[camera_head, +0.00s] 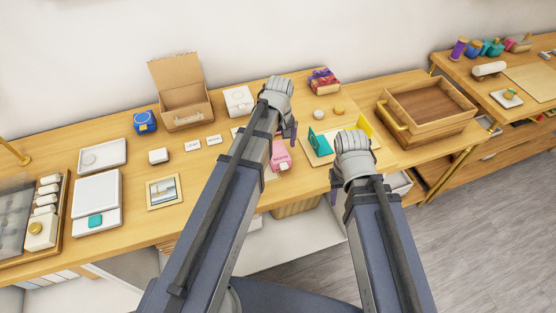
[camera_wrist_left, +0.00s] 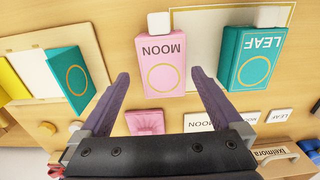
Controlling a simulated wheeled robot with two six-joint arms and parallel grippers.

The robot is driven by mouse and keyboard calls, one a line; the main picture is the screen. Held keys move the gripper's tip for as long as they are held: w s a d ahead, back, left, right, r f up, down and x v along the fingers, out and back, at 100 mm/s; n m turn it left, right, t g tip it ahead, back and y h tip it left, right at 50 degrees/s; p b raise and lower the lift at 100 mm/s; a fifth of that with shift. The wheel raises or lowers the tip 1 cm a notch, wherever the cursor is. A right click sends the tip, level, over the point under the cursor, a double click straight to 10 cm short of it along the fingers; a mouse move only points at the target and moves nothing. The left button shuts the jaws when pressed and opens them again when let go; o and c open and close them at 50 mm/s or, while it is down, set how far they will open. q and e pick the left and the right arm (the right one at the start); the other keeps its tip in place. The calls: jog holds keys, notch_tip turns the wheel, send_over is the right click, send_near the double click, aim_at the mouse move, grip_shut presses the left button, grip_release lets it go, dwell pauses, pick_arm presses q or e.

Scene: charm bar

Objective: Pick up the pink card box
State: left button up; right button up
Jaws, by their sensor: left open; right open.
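The pink card box (camera_head: 281,157) stands on the wooden counter near its front edge, partly hidden by my left arm. In the left wrist view the pink card box (camera_wrist_left: 164,55) shows a ring and the word MOON, upside down. My left gripper (camera_head: 284,134) is open just behind it. In the left wrist view my left gripper (camera_wrist_left: 158,76) has one finger to each side of the box's near end, with gaps and nothing held. My right gripper (camera_head: 340,182) is open near the counter's front edge, its fingers partly hidden.
In the left wrist view a teal LEAF box (camera_wrist_left: 250,57) stands right of the pink box, close to my gripper's right finger. A wooden tray (camera_head: 428,104) stands at right.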

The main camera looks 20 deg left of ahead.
aim_at(278, 151)
pick_arm(q)
jog(key=shift+f, duration=0.1)
notch_tip(278, 151, down, 5)
jog(key=b, duration=0.5)
jog(key=shift+s+a+f, duration=0.1)
jog(key=shift+a, duration=0.05)
jog(key=shift+c, duration=0.2)
jog(key=c, duration=1.1)
jog(key=shift+c, duration=0.2)
